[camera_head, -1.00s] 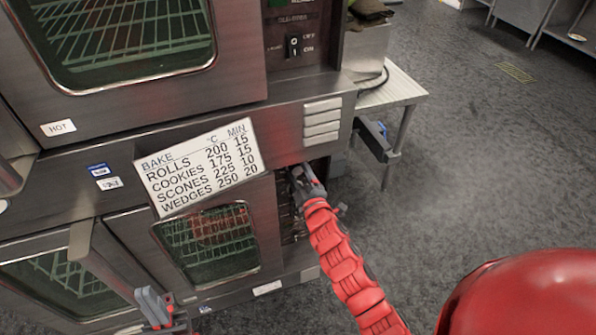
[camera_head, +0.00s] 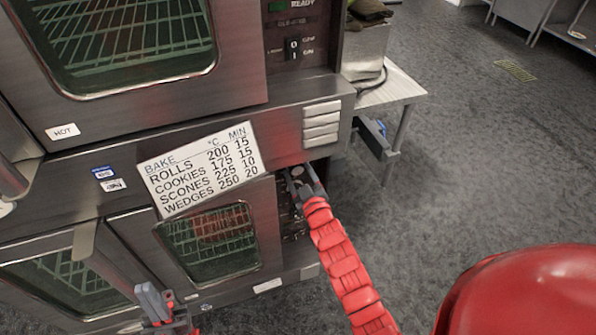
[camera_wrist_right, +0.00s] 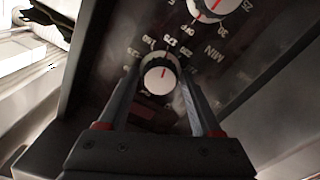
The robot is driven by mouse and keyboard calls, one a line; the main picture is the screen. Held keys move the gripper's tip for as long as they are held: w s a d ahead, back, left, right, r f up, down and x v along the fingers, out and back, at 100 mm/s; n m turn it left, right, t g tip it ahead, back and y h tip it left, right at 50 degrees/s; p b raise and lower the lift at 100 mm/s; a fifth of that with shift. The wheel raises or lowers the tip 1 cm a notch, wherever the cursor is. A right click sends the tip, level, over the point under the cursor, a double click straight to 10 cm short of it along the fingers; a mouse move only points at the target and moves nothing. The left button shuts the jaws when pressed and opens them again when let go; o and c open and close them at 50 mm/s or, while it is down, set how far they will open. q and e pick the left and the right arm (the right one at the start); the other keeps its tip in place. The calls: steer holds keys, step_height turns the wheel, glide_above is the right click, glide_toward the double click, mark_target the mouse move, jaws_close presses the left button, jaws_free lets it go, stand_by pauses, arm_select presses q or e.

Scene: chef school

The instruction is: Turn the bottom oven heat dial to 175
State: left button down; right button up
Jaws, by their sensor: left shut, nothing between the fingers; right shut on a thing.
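The lower oven's heat dial (camera_wrist_right: 161,76) is a white-faced round knob with a red pointer line, seen in the right wrist view. Numbers ring it, upside down and small; the pointer aims roughly up the picture, but I cannot read its exact setting. My right gripper (camera_wrist_right: 160,72) has one finger on each side of the dial and is shut on it. In the head view my right gripper (camera_head: 303,182) is at the lower control panel and hides the dial. My left gripper (camera_head: 153,302) is shut and empty, low in front of the oven.
A second dial (camera_wrist_right: 208,8), near the MIN marking, is close to the gripped one. The bake chart (camera_head: 200,168) hangs on the oven front, listing cookies at 175. A side table (camera_head: 395,88) stands right of the oven. Open floor (camera_head: 480,170) lies to the right.

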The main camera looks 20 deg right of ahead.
stand_by(0.3)
steer(key=o, duration=1.2)
steer(key=shift+c, duration=0.2)
steer(key=shift+s, duration=0.1)
steer(key=s, duration=1.7)
steer(key=shift+s+d+b, duration=0.15)
steer(key=shift+d+b, duration=0.15)
steer(key=shift+b, duration=0.1)
